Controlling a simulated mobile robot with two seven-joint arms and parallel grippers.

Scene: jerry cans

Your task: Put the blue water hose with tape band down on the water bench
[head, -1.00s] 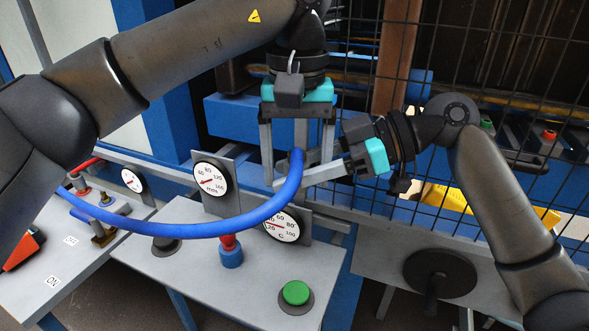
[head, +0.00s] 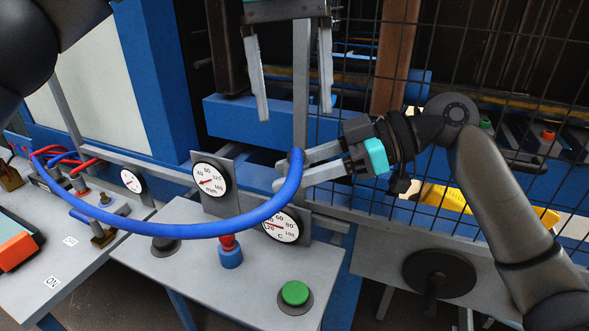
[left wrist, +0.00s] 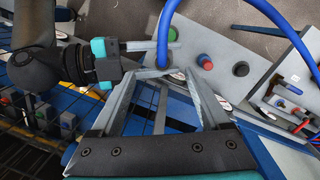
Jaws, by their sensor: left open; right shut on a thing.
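A long blue hose (head: 200,230) hangs in a curve across the front of the benches. My right gripper (head: 283,173) is shut on its right end. The hose's far end is at the left, near red and blue hoses on the left bench (head: 30,290). I cannot make out a tape band. My left gripper (head: 293,113) is open and empty, above and behind the held end. In the left wrist view the blue hose (left wrist: 167,30) passes beyond the open fingers. I cannot tell which bench is the water bench.
The middle bench (head: 190,275) carries two gauges (head: 210,181), a red-and-blue knob (head: 230,253) and a green button (head: 295,293). A wire fence (head: 500,60) stands behind my right arm.

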